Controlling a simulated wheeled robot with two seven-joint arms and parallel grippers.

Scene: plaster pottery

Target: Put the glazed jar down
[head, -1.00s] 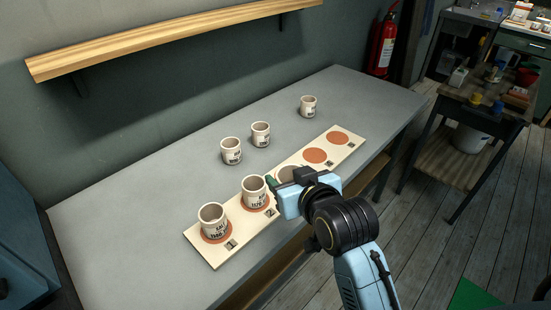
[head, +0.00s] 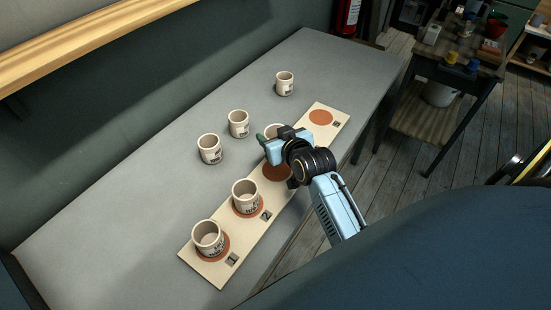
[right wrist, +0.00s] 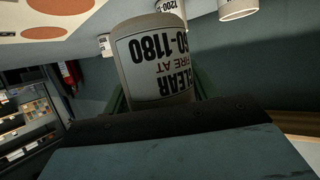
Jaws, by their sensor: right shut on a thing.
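The glazed jar (head: 273,130) is a small off-white pot with dark lettering, mostly hidden behind my right gripper (head: 268,141) in the head view. In the right wrist view the jar (right wrist: 155,60) is held between the jaws, its printed label facing the camera and appearing upside down. My right gripper is shut on it over the far half of the cream board (head: 212,270). I cannot tell whether its base touches the board. The third orange disc (head: 277,173) is bare. The farthest disc (head: 321,117) is also bare. My left gripper is not in view.
Similar jars stand on the two near discs, one nearest (head: 208,238) and one beyond it (head: 245,196). Three more stand loose on the grey table (head: 130,190): a near one (head: 210,149), a middle one (head: 238,124) and a far one (head: 285,84). A wooden shelf (head: 100,30) is on the wall.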

